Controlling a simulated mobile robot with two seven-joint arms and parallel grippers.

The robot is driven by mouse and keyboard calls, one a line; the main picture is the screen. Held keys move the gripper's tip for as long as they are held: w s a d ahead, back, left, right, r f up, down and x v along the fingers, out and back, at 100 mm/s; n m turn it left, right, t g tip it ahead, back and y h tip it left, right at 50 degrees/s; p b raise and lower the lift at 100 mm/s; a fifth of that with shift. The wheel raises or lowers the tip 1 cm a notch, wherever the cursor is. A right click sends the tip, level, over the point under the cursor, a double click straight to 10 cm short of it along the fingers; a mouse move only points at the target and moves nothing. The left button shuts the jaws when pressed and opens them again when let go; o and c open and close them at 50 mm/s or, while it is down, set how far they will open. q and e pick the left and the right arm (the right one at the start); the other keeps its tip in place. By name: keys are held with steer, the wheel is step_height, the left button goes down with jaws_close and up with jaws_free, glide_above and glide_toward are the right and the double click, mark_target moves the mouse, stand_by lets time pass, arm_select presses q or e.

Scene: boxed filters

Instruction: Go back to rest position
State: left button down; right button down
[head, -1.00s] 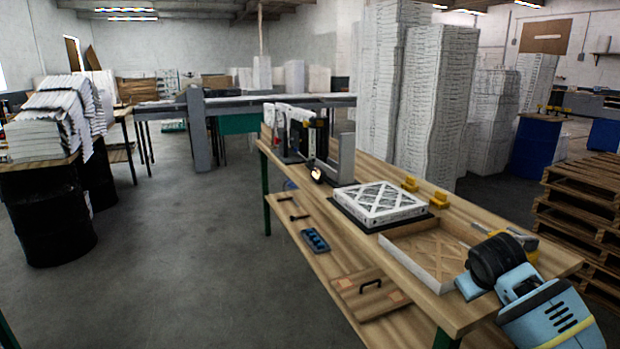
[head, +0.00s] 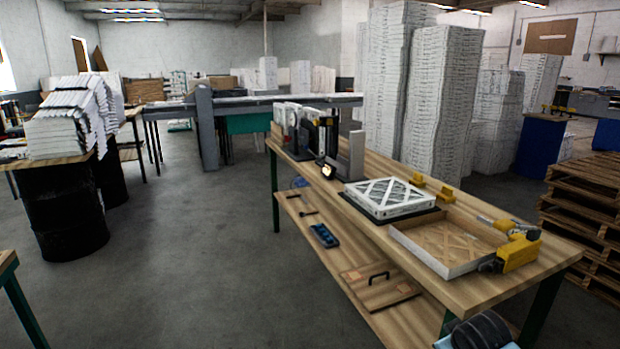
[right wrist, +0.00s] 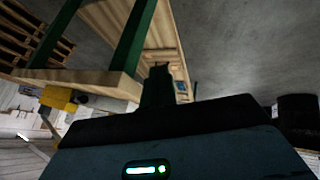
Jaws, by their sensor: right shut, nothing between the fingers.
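My right gripper (right wrist: 157,78) shows in the right wrist view as a dark, narrow finger shape, shut with nothing between its fingers. It is apart from the wooden workbench (head: 470,285), which appears tilted behind it in that view (right wrist: 85,80). In the head view only a dark and light-blue piece of my right arm shows at the bottom edge, in front of the bench's near end. My left gripper is out of view. A white-framed filter (head: 390,198) lies on a dark plate on the bench. An open shallow box (head: 445,265) with a tan inside lies nearer.
A yellow clamp (head: 519,252) stands at the box's right corner. A lower shelf (head: 345,265) holds a handled board (head: 380,287) and a blue tray (head: 324,236). Wooden pallets (head: 590,205) are stacked at right. The floor left of the bench is clear.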

steer(key=s+a+f+y, duration=0.2)
steer(key=s+a+f, duration=0.4)
steer(key=s+f, duration=0.3)
steer(key=s+a+f+t, duration=0.1)
steer(key=s+f, duration=0.2)
steer(key=s, duration=0.5)
steer(key=s+a+f+m+y, duration=0.1)
steer(key=s+a+f, duration=0.1)
steer(key=s, duration=0.7)
steer(key=s+a+f+t, duration=0.1)
steer(key=s+f, duration=0.3)
steer(key=s, duration=0.4)
steer(key=shift+s+a+m+t+y, duration=0.15)
steer(key=shift+a+m+t+y, duration=0.2)
steer(key=shift+a, duration=0.4)
